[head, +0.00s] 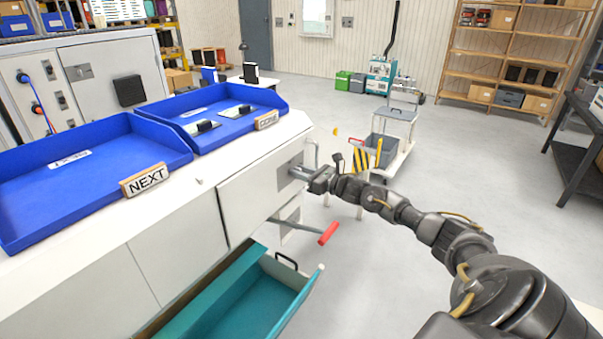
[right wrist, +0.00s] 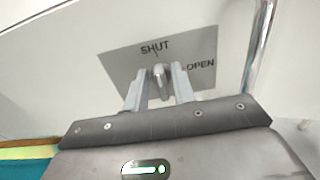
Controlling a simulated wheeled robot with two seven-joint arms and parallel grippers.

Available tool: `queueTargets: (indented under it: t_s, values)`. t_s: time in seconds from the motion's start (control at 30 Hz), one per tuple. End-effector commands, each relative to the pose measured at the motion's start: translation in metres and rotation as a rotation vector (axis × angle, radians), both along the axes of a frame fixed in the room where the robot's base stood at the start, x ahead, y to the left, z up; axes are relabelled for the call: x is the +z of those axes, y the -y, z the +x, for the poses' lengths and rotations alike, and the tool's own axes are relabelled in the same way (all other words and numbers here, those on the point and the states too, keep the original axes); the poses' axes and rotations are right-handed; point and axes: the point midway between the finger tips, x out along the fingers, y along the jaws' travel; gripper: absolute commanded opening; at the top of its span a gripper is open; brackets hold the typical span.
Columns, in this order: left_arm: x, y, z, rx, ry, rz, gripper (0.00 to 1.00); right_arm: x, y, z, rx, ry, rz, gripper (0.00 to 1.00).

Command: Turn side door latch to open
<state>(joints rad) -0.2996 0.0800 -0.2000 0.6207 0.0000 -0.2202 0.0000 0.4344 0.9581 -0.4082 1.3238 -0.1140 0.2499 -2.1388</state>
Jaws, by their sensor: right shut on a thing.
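The side door latch (right wrist: 160,74) is a small grey lever on a grey plate (right wrist: 205,52) marked SHUT at the top and OPEN at the right. The lever stands roughly upright under the word SHUT. My right gripper (right wrist: 160,88) has a finger on each side of the lever and is shut on it. In the head view my right gripper (head: 300,174) reaches the end side of the white cabinet (head: 240,200), where the plate is partly hidden behind it. My left gripper is not in view.
Blue trays marked NEXT (head: 90,190) and DONE (head: 230,105) sit on the cabinet top. A teal drawer (head: 245,300) stands open below, near a red-ended lever (head: 328,233). A cart (head: 392,145) stands beyond; open floor lies to the right.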

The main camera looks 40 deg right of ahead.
Motion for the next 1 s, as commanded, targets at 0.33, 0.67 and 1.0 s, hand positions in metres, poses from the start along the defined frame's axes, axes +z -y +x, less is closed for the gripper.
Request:
queueTargets:
  t_s: [0.33, 0.67, 1.0]
  values:
    - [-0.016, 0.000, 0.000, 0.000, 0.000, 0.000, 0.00, -0.002, 0.002, 0.000, 0.000, -0.045, 0.153, 0.03]
    - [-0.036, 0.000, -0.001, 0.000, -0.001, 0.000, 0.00, -0.004, 0.005, 0.001, -0.001, -0.133, 0.445, 0.03]
    - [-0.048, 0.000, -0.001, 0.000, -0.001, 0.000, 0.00, -0.004, 0.008, 0.002, -0.001, -0.225, 0.754, 0.03]
